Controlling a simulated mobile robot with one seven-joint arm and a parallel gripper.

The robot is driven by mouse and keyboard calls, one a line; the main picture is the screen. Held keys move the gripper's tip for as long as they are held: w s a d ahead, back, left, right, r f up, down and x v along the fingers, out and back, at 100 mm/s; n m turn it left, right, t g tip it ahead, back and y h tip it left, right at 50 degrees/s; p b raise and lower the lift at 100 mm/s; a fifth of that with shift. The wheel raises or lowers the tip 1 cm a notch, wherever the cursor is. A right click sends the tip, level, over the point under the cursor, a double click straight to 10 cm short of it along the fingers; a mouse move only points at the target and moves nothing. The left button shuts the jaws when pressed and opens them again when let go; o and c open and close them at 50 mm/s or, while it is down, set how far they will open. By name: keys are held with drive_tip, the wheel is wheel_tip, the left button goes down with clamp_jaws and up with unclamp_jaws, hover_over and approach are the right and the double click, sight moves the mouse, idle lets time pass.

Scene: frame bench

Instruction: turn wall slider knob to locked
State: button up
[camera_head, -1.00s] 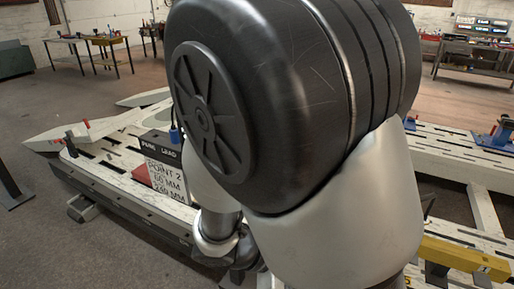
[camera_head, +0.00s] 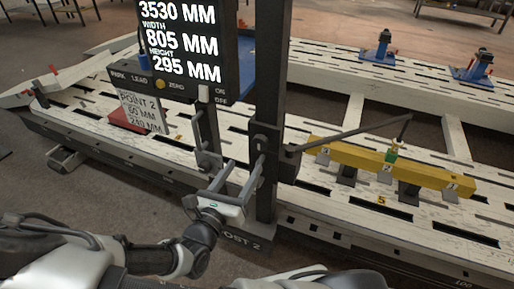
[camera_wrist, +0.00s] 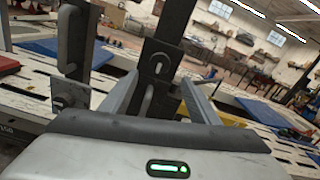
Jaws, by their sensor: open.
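A dark upright post (camera_head: 268,60) carries a dark slider block (camera_head: 265,137), with a small round knob-like fitting (camera_head: 261,141) on its near face. In the wrist view the block (camera_wrist: 171,58) is straight ahead, with the rounded fitting (camera_wrist: 158,66) on it and a dark bar-shaped part (camera_wrist: 147,101) below. I cannot read its locked or unlocked position. My gripper (camera_head: 246,162) is open, its two fingers reaching toward the block's near face. In the wrist view the fingers (camera_wrist: 160,78) stand either side of that face; nothing is clearly held. Contact cannot be told.
A thin arm (camera_head: 355,133) runs right from the block over a yellow numbered bar (camera_head: 400,170). A readout (camera_head: 183,45) and a smaller dark upright (camera_head: 207,130) stand left of the post. The slotted white bench (camera_head: 80,120) lies behind.

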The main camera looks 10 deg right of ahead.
sight(259, 145)
drive_tip(key=b+x, duration=0.1)
drive_tip(key=x, duration=1)
drive_tip(key=c, duration=1)
drive_tip(key=shift+c, duration=0.2)
